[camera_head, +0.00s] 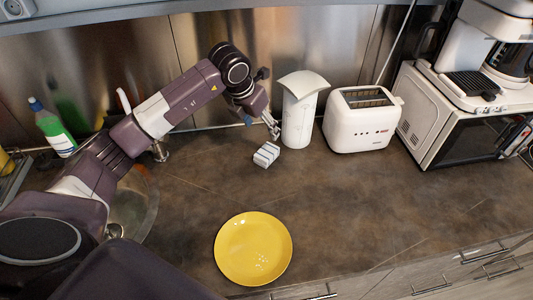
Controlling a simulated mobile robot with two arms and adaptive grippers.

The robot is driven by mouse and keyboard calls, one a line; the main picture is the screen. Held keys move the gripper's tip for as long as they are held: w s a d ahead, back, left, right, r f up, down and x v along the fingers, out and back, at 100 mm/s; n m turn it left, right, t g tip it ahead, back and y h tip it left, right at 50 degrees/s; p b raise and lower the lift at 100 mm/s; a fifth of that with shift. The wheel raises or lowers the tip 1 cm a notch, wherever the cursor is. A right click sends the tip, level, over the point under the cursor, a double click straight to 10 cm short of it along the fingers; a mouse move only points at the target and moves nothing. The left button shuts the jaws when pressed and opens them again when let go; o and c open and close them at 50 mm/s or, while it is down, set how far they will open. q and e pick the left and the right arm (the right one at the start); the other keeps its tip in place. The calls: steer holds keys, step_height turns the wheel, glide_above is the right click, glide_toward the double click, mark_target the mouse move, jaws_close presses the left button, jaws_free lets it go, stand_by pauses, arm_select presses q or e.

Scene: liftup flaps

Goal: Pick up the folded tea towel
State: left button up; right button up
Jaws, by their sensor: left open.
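The folded tea towel (266,155) is a small white bundle with grey stripes. It lies on the brown countertop (340,200), in front of a white container. My left arm reaches in from the left. My left gripper (274,131) is open just above and behind the towel, close to it in the picture. I cannot tell whether the fingers touch it. My right gripper is not in view.
A white curved-top container (298,110) stands right beside the gripper. A white toaster (362,119) and a microwave (460,125) are farther right. A yellow plate (253,248) lies near the front edge. A green bottle (54,130) stands left. The counter right of the plate is clear.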

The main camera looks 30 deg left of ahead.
arm_select(q)
steer(key=b, duration=0.5)
glide_toward(266, 151)
steer(key=shift+x, duration=1.15)
steer(key=shift+w+f+b, duration=0.1)
steer(key=shift+w+b, duration=0.1)
steer(key=shift+b, duration=0.15)
steer(key=shift+w+d+f, duration=0.1)
steer(key=shift+f, duration=0.3)
steer(key=p+x, duration=0.3)
steer(key=x, duration=0.3)
steer(key=shift+f, duration=0.45)
steer(key=shift+c, duration=0.4)
steer(key=c, duration=1.3)
